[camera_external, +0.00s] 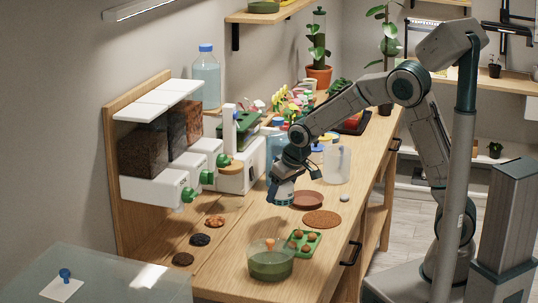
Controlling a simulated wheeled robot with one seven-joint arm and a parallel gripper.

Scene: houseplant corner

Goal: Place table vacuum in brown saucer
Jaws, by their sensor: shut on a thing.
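My gripper (284,179) points down over the wooden counter, to the left of the brown saucer. It is shut on a small pale blue-grey thing (281,193), which looks like the table vacuum; the fingers and distance hide its details. I cannot tell whether it touches the counter. The brown saucer (308,200) lies flat and looks empty, close to the right of my gripper. A flat brown disc (322,219) lies just in front of the saucer.
A green glass bowl (270,265) and a green tray (304,243) with round brown things stand in front. A clear jug (337,163) stands behind the saucer. Dispensers with green knobs (188,195) line the left. A small grey piece (345,198) lies near the right edge.

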